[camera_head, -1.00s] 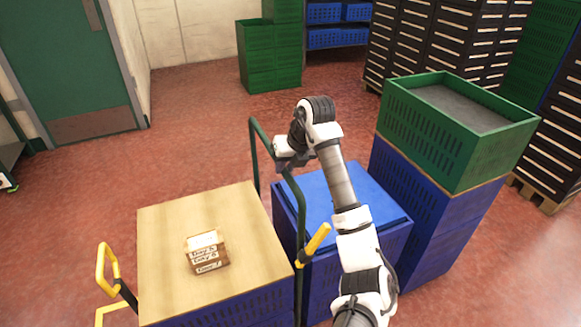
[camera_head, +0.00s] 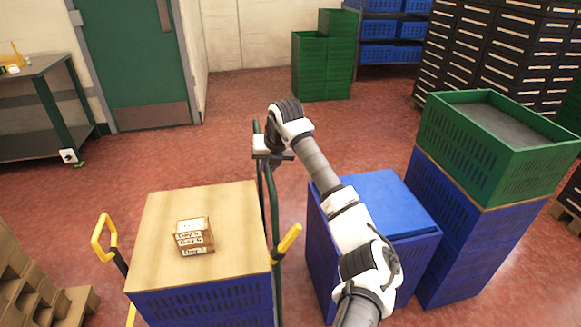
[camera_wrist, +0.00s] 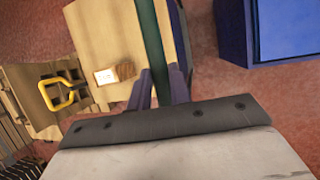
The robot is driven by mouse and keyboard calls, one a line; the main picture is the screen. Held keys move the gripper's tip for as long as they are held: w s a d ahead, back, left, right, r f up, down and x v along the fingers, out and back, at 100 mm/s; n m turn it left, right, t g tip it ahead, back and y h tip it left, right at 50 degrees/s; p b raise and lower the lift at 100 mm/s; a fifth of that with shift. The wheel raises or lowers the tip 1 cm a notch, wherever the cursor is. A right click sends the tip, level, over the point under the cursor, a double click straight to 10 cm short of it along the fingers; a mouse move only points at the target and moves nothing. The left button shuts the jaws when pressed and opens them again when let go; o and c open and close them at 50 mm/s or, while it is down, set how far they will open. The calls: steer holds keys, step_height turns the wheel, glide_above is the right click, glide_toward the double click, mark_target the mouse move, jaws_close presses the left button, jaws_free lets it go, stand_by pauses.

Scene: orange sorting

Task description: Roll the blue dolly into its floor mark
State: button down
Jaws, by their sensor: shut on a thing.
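My gripper (camera_head: 272,153) is shut on the upright green bar of a handle (camera_head: 273,205). In the wrist view its fingers (camera_wrist: 159,82) sit on either side of that green bar (camera_wrist: 150,40). The handle stands along the right side of a blue crate load (camera_head: 205,304) with a flat wooden top (camera_head: 150,235). This looks like the dolly; its base and wheels are hidden. A small labelled box (camera_head: 194,238) rests on the wooden top. I see no floor mark in these views.
A lidded blue crate (camera_head: 385,200) and a blue stack with a green crate (camera_head: 500,150) stand to the right. Yellow grips (camera_head: 104,238) flank the load. A dark bench (camera_head: 40,75) is at left. Red floor is clear towards the green door (camera_head: 135,60).

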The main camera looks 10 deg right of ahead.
steer(key=a+b, duration=0.2)
steer(key=a, duration=1.8)
steer(key=shift+s+b, duration=0.35)
steer(key=c, duration=1.3)
jaws_free()
steer(key=shift+a, duration=0.25)
steer(key=shift+d, duration=0.1)
steer(key=b+v, duration=0.3)
steer(key=v, duration=1.1)
